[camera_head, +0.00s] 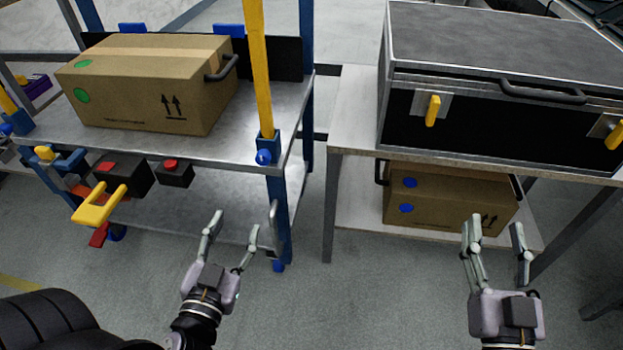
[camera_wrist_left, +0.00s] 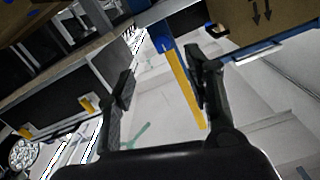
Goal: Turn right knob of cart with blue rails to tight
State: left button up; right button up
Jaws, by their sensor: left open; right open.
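The cart with blue rails (camera_head: 240,112) stands at the left in the head view, with a grey metal top. Its right blue knob (camera_head: 264,157) sits at the foot of a yellow post (camera_head: 257,70), on the cart's near right corner. My left gripper (camera_head: 233,229) is open and empty, below and a little left of this knob, apart from it. My right gripper (camera_head: 495,227) is open and empty before the right-hand table.
A cardboard box (camera_head: 150,85) lies on the cart top. A yellow handle (camera_head: 98,206) and black boxes with red buttons (camera_head: 171,164) jut from its front. A black case (camera_head: 490,120) stands on the table (camera_head: 350,120) at right, above another box (camera_head: 440,212).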

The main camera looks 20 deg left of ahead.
pick_arm(q)
jog(key=r, duration=0.1)
jog(key=p, duration=0.4)
send_near(262, 162)
pick_arm(e)
jog(key=s+d+f+g+h, duration=0.2)
jog(key=f+g, duration=0.2)
jog(key=f, duration=0.3)
jog(key=s+d+f+g+h, duration=0.1)
jog(key=s+d+f+g, duration=0.1)
jog(key=f+g, duration=0.35)
pick_arm(q)
jog(key=p+x, duration=0.3)
jog(key=x, duration=0.5)
jog(key=shift+w+r+p, duration=0.1)
jog(key=shift+w+p, duration=0.15)
jog(key=shift+p, duration=0.05)
jog(key=shift+w+a, duration=0.2)
jog(key=shift+w, duration=0.35)
pick_arm(e)
jog(key=s+d+f+g+h, duration=0.1)
jog(key=s+d+f+g, duration=0.1)
jog(key=s, duration=0.4)
jog(key=s+d+f+m+g, duration=0.1)
jog(key=s+d+f+g, duration=0.1)
jog(key=s+f+g, duration=0.2)
jog(key=shift+s+g+h, duration=0.4)
jog(key=shift+s+g, duration=0.15)
jog(key=shift+s, duration=1.1)
